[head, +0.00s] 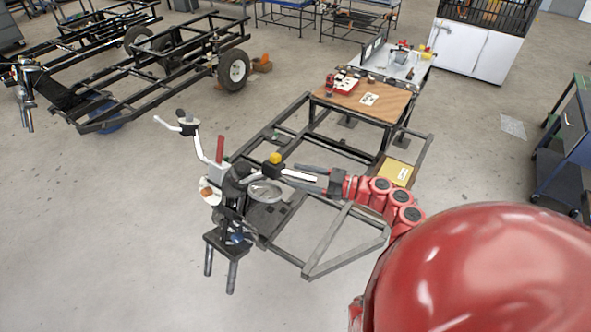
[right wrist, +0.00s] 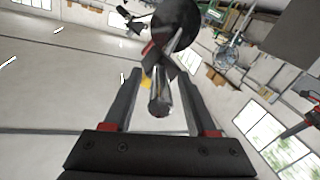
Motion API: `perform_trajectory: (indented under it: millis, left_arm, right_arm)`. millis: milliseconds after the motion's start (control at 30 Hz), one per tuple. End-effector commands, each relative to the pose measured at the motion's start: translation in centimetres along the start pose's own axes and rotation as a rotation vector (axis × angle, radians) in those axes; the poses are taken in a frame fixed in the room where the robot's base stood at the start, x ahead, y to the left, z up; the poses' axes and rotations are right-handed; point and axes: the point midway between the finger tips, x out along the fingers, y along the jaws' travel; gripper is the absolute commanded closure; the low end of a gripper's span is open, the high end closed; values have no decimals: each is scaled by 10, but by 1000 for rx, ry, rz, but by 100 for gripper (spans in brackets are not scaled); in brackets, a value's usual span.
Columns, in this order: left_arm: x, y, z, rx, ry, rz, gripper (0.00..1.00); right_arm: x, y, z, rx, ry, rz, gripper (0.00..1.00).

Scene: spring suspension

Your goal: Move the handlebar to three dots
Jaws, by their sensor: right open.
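The handlebar (head: 203,152) is a silver tube on a dark steering column (head: 236,185) at the front of a cart frame. Its left arm rises to the upper left; its right arm points toward my right gripper (head: 301,177). My right gripper is open, its dark fingers on either side of the bar's right end. In the right wrist view, the bar's round end (right wrist: 160,104) shows between the open fingers (right wrist: 162,76), with gaps visible on both sides. I cannot make out the three dots. My left gripper is not in view.
The grey cart frame (head: 330,250) lies under my red right arm. A wooden board (head: 350,103) with small items sits at its rear. A second cart frame (head: 165,75) stands at upper left. A blue shelf (head: 562,150) is at right. Floor at lower left is clear.

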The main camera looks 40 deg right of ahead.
Motion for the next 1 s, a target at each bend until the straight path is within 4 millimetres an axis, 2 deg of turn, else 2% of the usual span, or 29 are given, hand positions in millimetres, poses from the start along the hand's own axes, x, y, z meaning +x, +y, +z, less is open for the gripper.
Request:
perform_trajectory:
  millis: [200,467,767,800,1000]
  left_arm:
    - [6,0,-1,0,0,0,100]
    - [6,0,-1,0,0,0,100]
    - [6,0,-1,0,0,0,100]
    - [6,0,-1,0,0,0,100]
    - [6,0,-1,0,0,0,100]
  right_arm:
    - [16,0,0,0,-1,1,43]
    - [17,0,1,0,-1,1,43]
    - [17,0,1,0,-1,1,97]
    - [17,0,1,0,-1,1,100]
    - [17,0,1,0,-1,1,100]
